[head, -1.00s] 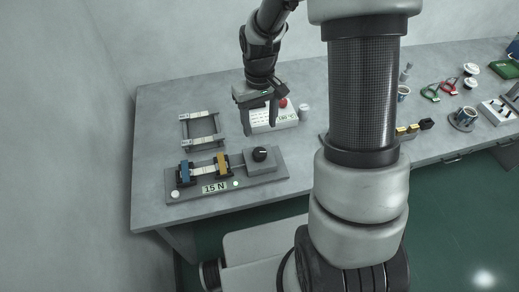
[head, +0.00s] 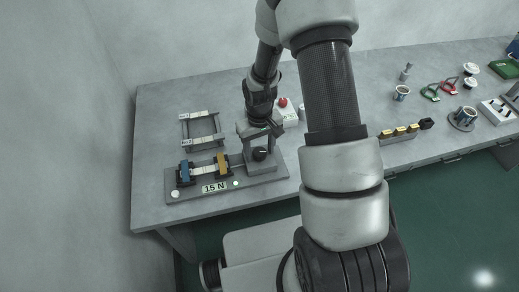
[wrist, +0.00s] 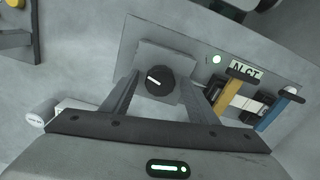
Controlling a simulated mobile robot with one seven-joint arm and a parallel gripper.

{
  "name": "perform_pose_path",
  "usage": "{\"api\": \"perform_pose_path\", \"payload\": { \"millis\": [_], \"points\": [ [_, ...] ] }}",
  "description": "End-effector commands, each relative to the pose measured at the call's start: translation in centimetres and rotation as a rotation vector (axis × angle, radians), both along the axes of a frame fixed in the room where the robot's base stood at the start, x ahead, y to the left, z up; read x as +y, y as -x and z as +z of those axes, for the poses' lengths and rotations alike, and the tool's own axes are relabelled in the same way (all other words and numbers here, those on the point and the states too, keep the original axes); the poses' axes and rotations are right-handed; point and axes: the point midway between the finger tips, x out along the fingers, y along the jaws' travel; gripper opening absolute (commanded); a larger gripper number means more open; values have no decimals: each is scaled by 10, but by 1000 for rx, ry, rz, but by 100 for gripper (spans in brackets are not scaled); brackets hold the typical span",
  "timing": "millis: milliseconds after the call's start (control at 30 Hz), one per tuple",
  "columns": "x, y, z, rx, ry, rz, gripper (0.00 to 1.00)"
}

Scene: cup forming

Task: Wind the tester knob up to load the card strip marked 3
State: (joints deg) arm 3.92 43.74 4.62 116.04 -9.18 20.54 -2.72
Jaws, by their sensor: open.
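My gripper (head: 258,147) is open above the knob. In the wrist view its fingers (wrist: 158,88) stand either side of the knob, apart from it.
A grey rack (head: 201,130) with pale strips lies behind the tester. A box with a red button (head: 284,103) stands behind my gripper. Cups, a row of yellow blocks (head: 400,132) and green and red tools are farther right. The bench left of the tester is clear.

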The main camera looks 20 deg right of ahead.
Motion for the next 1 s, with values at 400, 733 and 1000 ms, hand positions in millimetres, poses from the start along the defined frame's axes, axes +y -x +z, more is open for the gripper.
{"api": "perform_pose_path", "payload": {
  "millis": [400,733,1000],
  "points": [
    [0,0,0,0,0,-2,13],
    [0,0,-1,-1,0,-94,13],
    [0,-1,-2,-2,1,-307,13]
  ]
}}
